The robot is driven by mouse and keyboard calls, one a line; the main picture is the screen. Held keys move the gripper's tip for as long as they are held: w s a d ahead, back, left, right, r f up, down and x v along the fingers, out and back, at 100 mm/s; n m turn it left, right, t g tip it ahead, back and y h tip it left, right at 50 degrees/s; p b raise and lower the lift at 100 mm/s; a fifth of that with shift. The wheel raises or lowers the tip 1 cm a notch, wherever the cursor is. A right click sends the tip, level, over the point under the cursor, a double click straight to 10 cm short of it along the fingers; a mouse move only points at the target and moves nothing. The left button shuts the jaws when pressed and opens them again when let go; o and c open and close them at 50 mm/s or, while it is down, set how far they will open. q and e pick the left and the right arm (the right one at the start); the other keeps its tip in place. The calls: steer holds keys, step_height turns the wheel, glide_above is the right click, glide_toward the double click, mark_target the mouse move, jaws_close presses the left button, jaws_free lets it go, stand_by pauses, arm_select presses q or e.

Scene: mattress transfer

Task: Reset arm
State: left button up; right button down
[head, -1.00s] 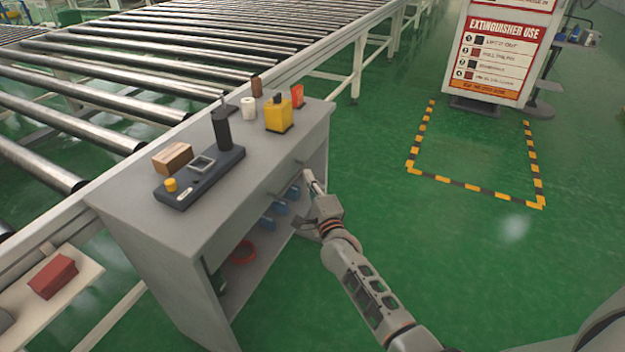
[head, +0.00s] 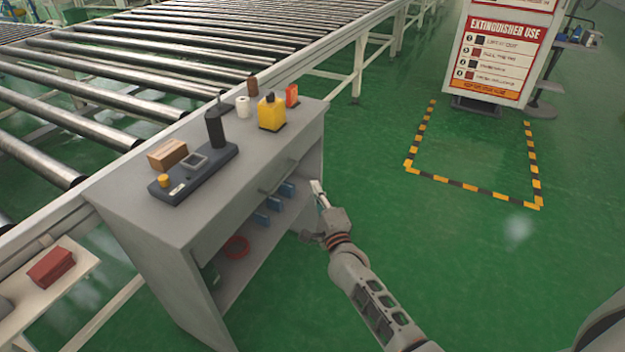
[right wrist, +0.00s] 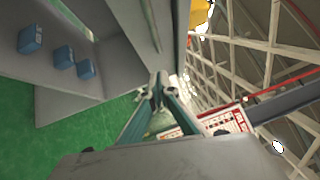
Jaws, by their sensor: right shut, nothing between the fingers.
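My right gripper (head: 319,193) is beside the open front of the grey workbench (head: 200,205), at its right end. It points up and away from my body. In the right wrist view its two fingers (right wrist: 160,82) come together at the tips with nothing between them. The bench side and its shelf opening show to the left of the fingers in that view. I cannot tell the exact gap between the fingers and the bench. My left gripper is in neither view.
On the bench top are a dark tool base (head: 210,180), a cardboard box (head: 167,153) and a yellow container (head: 271,113). Blue bins (head: 274,203) and a red ring (head: 236,247) sit inside. A roller conveyor (head: 150,85) runs behind.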

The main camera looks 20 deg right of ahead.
arm_select(q)
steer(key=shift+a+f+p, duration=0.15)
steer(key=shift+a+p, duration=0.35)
steer(key=shift+p, duration=0.05)
arm_select(e)
steer(key=s, duration=0.7)
steer(key=shift+a+f, duration=0.35)
steer(key=shift+f, duration=0.05)
